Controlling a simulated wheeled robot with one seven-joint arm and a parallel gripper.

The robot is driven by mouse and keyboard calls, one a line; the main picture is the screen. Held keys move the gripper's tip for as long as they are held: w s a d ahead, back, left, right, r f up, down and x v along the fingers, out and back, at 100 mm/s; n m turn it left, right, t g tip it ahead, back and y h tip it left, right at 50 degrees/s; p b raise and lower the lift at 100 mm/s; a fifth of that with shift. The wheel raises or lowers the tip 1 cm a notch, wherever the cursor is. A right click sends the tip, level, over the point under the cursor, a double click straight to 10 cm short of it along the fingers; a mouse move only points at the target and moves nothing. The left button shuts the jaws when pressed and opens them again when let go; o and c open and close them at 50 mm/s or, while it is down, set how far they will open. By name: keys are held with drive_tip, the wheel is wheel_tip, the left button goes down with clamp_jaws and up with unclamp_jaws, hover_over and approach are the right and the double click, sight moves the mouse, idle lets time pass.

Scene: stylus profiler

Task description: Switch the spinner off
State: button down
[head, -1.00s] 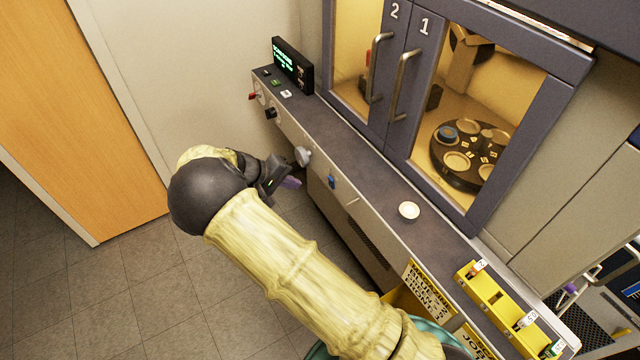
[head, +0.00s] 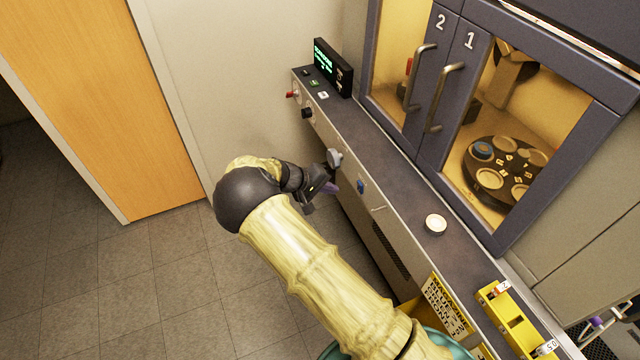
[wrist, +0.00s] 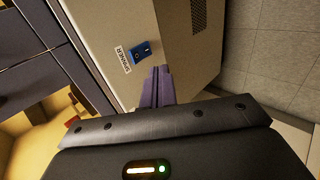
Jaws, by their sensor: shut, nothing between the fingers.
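The spinner switch is a blue rocker (wrist: 141,51) on the front panel of the machine, beside a label (wrist: 123,61) reading "SPINNER" in the wrist view. In the head view the blue switch (head: 360,187) sits on the front face below the counter edge. My gripper (wrist: 158,70) is shut and empty, its purple fingertips pointing toward the panel just beside the switch. A small gap seems to remain, but contact is hard to judge. In the head view my gripper (head: 333,188) is left of the switch, near a grey round knob (head: 334,158).
Red (head: 292,94) and black (head: 307,112) controls sit farther left on the front face. A small display (head: 333,67) stands on the counter (head: 395,190). Glass doors (head: 440,80) enclose a dark turntable (head: 500,172). A white round dish (head: 436,224) and yellow rack (head: 515,322) are at right.

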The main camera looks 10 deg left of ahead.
sight(358, 187)
drive_tip(key=shift+w+d+f+p, duration=0.3)
drive_tip(key=shift+w+d, duration=0.35)
drive_tip(key=shift+d, duration=0.25)
drive_tip(key=shift+w+d+f+p, duration=0.35)
drive_tip(key=shift+w+d, duration=0.3)
drive_tip(key=shift+d, duration=0.3)
drive_tip(key=shift+w+d+f+p, duration=0.3)
drive_tip(key=shift+w+d, duration=0.35)
drive_tip(key=shift+d, duration=0.25)
drive_tip(key=shift+a, duration=0.15)
